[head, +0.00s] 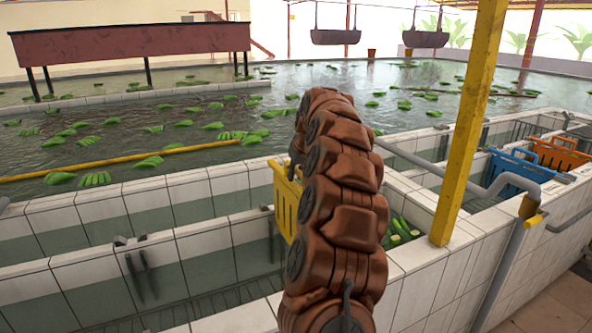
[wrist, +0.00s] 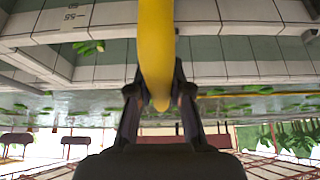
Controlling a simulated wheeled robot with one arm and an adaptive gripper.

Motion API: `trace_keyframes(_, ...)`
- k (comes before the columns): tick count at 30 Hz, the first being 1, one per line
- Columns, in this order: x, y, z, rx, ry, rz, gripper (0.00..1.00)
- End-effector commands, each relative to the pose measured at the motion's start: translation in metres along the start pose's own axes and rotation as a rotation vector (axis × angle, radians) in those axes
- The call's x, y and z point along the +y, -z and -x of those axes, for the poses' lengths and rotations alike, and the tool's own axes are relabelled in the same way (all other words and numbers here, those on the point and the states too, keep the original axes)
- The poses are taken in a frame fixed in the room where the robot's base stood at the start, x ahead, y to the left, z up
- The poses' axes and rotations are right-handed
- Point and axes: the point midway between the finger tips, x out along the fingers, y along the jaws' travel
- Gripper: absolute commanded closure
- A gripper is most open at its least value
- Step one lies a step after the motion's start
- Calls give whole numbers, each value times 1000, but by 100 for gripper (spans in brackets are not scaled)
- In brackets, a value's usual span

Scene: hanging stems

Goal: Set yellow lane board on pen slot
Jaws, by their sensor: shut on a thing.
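The yellow lane board (head: 286,203), a slatted panel, shows in the head view just left of my arm, over the tiled tank walls; my arm hides part of it. In the wrist view the yellow lane board (wrist: 156,45) is edge-on, running up from between my fingers. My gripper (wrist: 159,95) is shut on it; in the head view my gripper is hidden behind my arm. Dark brackets (head: 130,240) sit on the tiled wall at left, and others stand near the board. I cannot tell which is the pen slot, or whether the board touches a wall.
White tiled walls (head: 150,200) divide the water channels. A yellow post (head: 470,125) and grey pipe (head: 430,165) stand right of my arm. Blue (head: 520,172) and orange (head: 556,153) panels are farther right. A yellow floating bar (head: 120,162) and green banana clusters lie in the water behind.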

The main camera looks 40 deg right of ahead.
Motion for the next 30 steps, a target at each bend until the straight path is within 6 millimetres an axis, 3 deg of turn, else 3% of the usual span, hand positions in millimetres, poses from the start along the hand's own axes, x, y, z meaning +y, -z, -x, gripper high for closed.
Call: trace_keyframes(30,0,-34,-60,-1,0,0,100)
